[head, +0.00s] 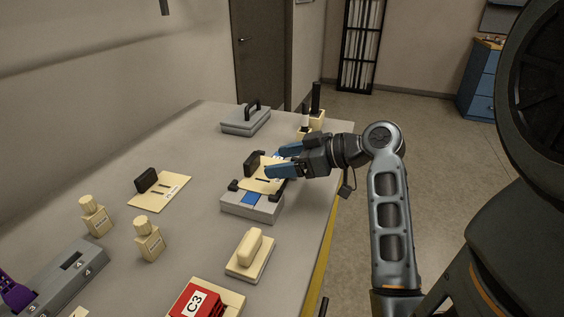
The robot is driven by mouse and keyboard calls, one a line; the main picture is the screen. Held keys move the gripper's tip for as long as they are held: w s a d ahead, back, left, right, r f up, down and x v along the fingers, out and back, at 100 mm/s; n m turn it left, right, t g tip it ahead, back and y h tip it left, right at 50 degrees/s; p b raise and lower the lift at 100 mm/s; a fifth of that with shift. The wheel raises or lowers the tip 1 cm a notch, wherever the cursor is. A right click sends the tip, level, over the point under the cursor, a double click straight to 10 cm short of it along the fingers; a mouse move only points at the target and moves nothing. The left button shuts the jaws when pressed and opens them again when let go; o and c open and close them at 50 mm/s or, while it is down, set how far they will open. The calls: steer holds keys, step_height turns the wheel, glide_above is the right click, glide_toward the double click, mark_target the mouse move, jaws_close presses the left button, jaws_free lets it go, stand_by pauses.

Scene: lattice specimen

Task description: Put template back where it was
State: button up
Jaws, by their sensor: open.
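Two tan plates with a dark slot and a black grip block look like templates. One template (262,186) lies on a grey fixture block (247,207) with black corner posts and a blue patch on its front part. The other plate (160,194) lies flat on the table to the left, its black block at the back edge. My gripper (274,159) reaches in from the right, its blue fingers apart, over the right part of the plate on the fixture. The near finger hides some of that plate. I cannot tell whether the fingers touch it or its black block.
A grey lidded block with a black handle (246,119) stands behind, and dark-topped bottles (317,119) at the back right.

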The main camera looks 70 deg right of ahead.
mark_target(255, 162)
steer(key=shift+w+d+f, duration=0.1)
steer(key=shift+w+f, duration=0.05)
steer(key=shift+w, duration=0.35)
steer(key=shift+x, duration=0.85)
steer(key=x, duration=0.2)
steer(key=p+x, duration=0.1)
steer(key=x, duration=0.2)
steer(key=shift+r, duration=0.25)
steer(key=c, duration=0.8)
